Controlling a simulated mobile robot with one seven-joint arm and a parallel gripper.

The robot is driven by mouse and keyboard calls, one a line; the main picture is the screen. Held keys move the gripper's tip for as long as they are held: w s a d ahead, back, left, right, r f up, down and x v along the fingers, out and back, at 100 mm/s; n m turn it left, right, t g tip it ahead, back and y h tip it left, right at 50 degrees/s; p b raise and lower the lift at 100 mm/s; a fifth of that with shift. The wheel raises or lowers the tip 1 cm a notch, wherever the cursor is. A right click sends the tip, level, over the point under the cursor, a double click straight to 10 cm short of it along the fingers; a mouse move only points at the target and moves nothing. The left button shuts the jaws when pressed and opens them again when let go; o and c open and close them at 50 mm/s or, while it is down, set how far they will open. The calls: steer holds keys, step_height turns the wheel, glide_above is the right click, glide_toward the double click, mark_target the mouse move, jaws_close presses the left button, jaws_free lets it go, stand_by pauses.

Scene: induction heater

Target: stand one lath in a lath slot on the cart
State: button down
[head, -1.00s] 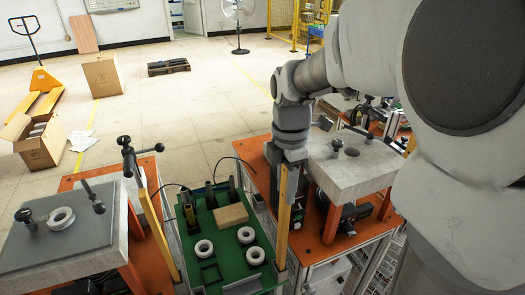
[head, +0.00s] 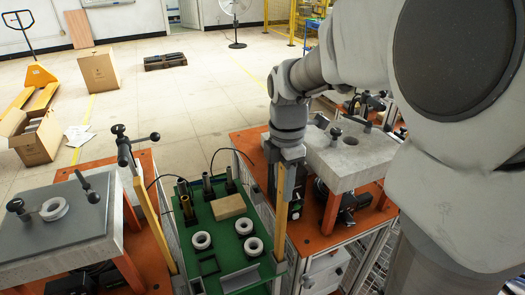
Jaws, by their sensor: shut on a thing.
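My gripper (head: 284,190) is shut on a wooden lath (head: 281,225) near its upper end. It holds the lath nearly upright at the right edge of the green-topped cart (head: 223,232). The lath's lower end is by the cart's near right corner, at a small grey bracket. I cannot tell whether it sits in a slot there or is only beside it. A second lath (head: 152,222) stands slightly tilted along the cart's left side. My gripper covers the top of the held lath.
On the cart are a cardboard-coloured block (head: 228,206), several white rings (head: 201,241) and dark upright cylinders (head: 207,185). Orange workbenches with heavy plates flank it: a left plate (head: 60,222) and a right plate (head: 345,158). The floor behind is mostly open.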

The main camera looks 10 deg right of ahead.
steer(key=shift+f+b, duration=0.7)
steer(key=shift+f, duration=0.35)
steer(key=shift+c, duration=2.2)
jaws_free()
step_height(320, 180, up, 18)
steer(key=shift+f+p, duration=0.2)
steer(key=shift+p, duration=0.75)
steer(key=shift+s, duration=0.1)
